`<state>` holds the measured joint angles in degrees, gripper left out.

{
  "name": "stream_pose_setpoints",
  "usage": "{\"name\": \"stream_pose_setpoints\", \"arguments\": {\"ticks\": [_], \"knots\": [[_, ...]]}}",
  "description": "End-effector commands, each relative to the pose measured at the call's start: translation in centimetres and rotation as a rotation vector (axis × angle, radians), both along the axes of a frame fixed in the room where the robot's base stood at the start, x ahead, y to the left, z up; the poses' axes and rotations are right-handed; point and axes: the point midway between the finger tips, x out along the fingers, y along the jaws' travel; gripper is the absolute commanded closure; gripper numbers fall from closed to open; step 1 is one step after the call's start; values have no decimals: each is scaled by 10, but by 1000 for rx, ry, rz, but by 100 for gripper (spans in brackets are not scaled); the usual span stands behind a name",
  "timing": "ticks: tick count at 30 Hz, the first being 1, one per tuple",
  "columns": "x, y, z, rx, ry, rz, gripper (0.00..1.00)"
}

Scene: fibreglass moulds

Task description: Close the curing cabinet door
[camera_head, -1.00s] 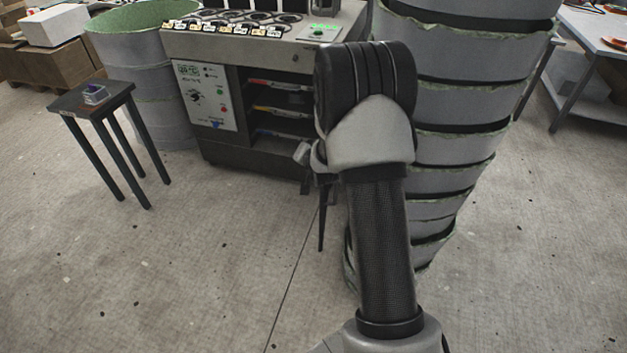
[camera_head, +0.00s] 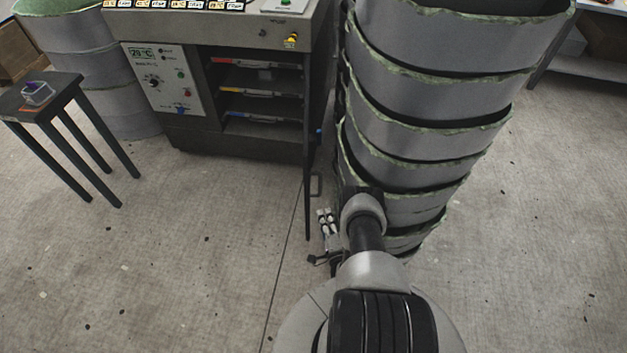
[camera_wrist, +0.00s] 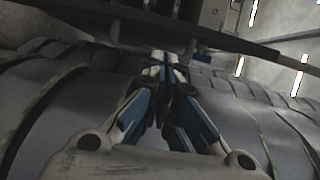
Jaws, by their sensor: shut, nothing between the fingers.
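The curing cabinet (camera_head: 288,70) stands at the upper middle of the head view, with its front open and shelves showing. Its door (camera_head: 308,170) is swung out toward me and shows nearly edge-on as a thin dark panel. A bar handle (camera_head: 316,186) is on the door's right face. My gripper (camera_head: 325,216) is just right of the door's lower part, near the handle. In the wrist view the fingers (camera_wrist: 168,66) meet, shut and empty, with a dark bar, probably the door edge (camera_wrist: 225,42), crossing beyond them. I cannot tell whether they touch it.
A tall stack of grey moulds (camera_head: 425,105) with green rims stands close right of the door and my arm. A small dark stool (camera_head: 45,97) with a small box on it stands left. Grey drums (camera_head: 115,80) stand behind it. The floor in front of the cabinet is clear.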

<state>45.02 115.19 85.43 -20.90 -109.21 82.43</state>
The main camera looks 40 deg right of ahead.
Motion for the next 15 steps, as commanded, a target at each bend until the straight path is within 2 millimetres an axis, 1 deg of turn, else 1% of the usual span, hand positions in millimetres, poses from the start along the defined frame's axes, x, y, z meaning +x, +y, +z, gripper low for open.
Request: {"name": "stream_pose_setpoints", "arguments": {"ticks": [2,5,15], "knots": [[-1,1,-2,5,-7,-3,100],[8,-3,-2,4,-10,0,100],[63,-29,-3,2,-9,-1,100]]}}
